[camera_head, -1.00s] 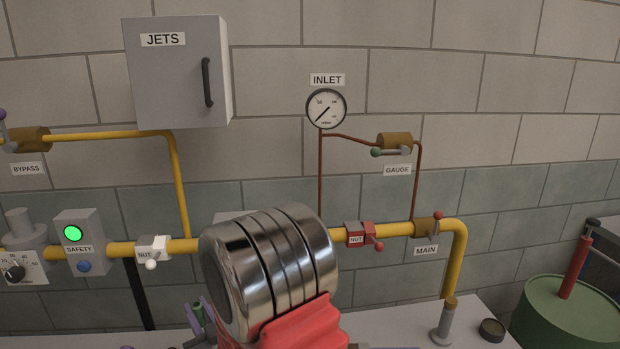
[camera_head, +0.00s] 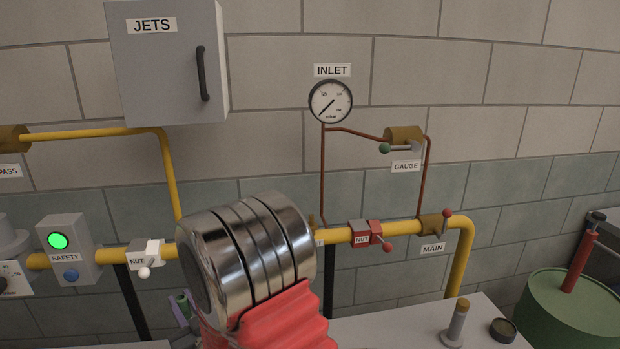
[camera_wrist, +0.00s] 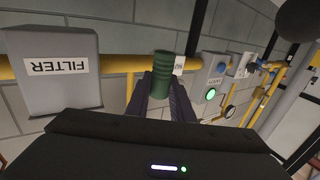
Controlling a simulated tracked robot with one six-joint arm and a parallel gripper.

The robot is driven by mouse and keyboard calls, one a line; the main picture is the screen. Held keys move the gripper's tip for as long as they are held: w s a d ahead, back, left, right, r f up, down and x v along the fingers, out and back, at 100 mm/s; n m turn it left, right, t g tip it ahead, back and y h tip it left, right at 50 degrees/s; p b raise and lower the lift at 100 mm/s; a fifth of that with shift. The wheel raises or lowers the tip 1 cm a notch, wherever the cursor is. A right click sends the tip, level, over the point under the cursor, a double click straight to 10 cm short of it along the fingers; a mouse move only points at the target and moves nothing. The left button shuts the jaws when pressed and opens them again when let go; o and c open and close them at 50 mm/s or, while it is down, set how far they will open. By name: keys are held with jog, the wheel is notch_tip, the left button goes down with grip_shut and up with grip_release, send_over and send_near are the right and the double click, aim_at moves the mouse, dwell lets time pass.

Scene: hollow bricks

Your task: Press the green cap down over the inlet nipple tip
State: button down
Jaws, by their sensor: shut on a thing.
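The green cap (camera_wrist: 162,68) is a ribbed dark green cylinder in the wrist view, upright in the picture. My gripper (camera_wrist: 161,86) is shut on it, its dark fingers on either side of the cap's lower part. In the head view a small piece of green (camera_head: 184,303) shows beside purplish finger parts, left of my metal arm joint, which hides most of the gripper. In the wrist view the cap overlaps the yellow pipe (camera_wrist: 118,64); whether they touch I cannot tell. I cannot make out the inlet nipple tip.
A grey FILTER box (camera_wrist: 52,68) stands left in the wrist view. The INLET gauge (camera_head: 330,101) and grey JETS cabinet (camera_head: 163,65) are above.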

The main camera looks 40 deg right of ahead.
jog(key=shift+d, duration=0.3)
